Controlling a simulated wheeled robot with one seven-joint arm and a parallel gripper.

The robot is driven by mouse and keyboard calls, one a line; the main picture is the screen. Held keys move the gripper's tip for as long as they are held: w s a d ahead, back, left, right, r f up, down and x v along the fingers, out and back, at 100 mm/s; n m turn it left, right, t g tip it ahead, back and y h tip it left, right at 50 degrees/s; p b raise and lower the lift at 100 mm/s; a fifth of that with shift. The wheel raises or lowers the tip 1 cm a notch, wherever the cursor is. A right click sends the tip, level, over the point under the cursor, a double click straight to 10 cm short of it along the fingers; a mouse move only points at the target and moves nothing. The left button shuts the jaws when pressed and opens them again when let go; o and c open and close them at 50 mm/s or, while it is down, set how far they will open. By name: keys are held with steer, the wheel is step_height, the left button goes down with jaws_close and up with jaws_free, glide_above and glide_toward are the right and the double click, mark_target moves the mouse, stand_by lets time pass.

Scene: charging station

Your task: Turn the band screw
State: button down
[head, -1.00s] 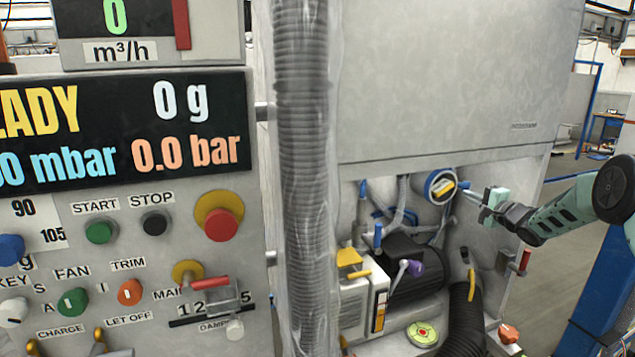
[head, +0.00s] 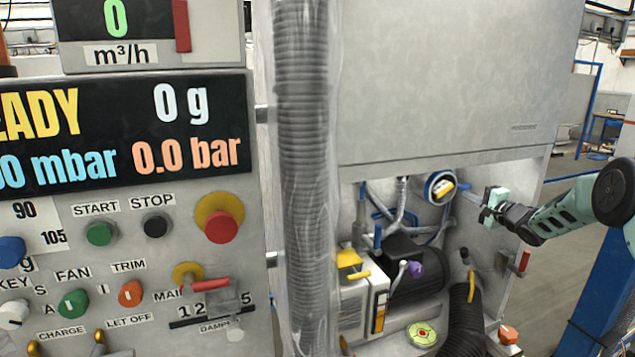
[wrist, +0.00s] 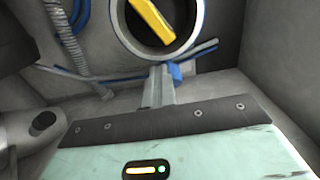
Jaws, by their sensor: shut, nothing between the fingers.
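A round fitting with a blue rim and a yellow bar across its dark face (head: 440,187) sits at the back of the open cabinet. It also shows at the top of the wrist view (wrist: 155,22). My gripper (head: 470,197) is shut and empty, just right of and below this fitting. In the wrist view its fingers (wrist: 160,78) point at the fitting's lower edge. A small blue piece (wrist: 176,72) shows right beside the fingertips. I cannot tell if this is the band screw, or whether the fingers touch it.
The cabinet's side wall (head: 500,240) stands close below my gripper. A dark motor (head: 415,285), a black ribbed hose (head: 464,320) and blue tubes fill the space below and left. A large clear-wrapped grey hose (head: 303,150) hangs further left, beside the control panel (head: 130,200).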

steer(key=shift+r+p, duration=0.8)
steer(key=shift+p, duration=0.1)
steer(key=s+d+p, duration=0.1)
steer(key=s+d, duration=0.3)
steer(key=shift+s+p, duration=0.25)
steer(key=shift+p, duration=0.15)
steer(key=shift+f, duration=0.1)
